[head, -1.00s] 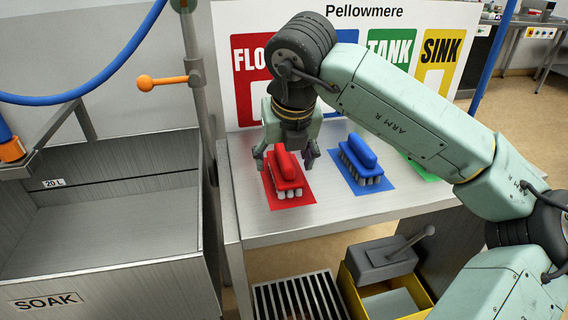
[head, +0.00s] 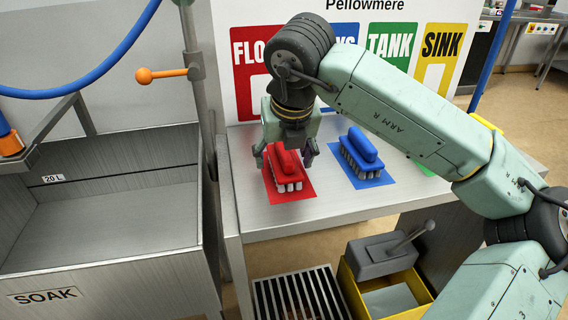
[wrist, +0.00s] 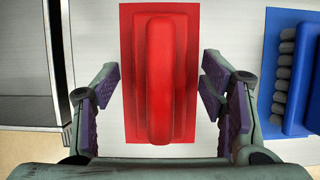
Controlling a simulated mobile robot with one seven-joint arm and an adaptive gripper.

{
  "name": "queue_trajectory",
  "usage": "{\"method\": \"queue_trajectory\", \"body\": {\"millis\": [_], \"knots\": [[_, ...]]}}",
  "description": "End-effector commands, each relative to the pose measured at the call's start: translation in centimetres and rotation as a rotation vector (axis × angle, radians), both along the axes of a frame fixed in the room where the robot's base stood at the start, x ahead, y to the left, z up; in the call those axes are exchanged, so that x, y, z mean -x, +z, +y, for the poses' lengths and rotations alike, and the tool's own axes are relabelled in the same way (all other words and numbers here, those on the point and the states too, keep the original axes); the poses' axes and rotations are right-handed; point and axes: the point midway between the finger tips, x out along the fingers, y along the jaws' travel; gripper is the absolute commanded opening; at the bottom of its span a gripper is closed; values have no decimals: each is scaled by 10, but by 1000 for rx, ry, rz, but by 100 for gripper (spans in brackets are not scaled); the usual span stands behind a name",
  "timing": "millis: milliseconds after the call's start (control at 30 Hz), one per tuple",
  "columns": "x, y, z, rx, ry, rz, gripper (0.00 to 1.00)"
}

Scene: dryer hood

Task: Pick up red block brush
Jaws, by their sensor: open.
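The red block brush (head: 284,166) sits bristles down on a red mat (head: 305,189) at the left of the steel table. Its raised handle faces up, and it also shows in the wrist view (wrist: 160,75), upright in the picture. My gripper (head: 284,157) is open over it, with one finger on each side. In the wrist view the purple-padded fingers of my gripper (wrist: 160,100) stand apart from the brush, with gaps on both sides. The far end of the brush is partly hidden by my gripper in the head view.
A blue brush (head: 362,155) sits on a blue mat (head: 381,182) to the right. The SOAK sink (head: 105,225) is to the left, beside a post with an orange-handled valve (head: 165,76). A lettered board (head: 345,28) stands behind. A yellow bin (head: 347,284) is below the table.

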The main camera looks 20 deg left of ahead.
Motion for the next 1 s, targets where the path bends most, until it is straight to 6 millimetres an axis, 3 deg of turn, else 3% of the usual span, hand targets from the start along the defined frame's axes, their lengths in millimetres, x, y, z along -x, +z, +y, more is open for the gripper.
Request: {"method": "queue_trajectory", "body": {"millis": [433,1000], "knots": [[0,-1,0,0,0,0,65],[0,-1,0,0,0,0,28]]}}
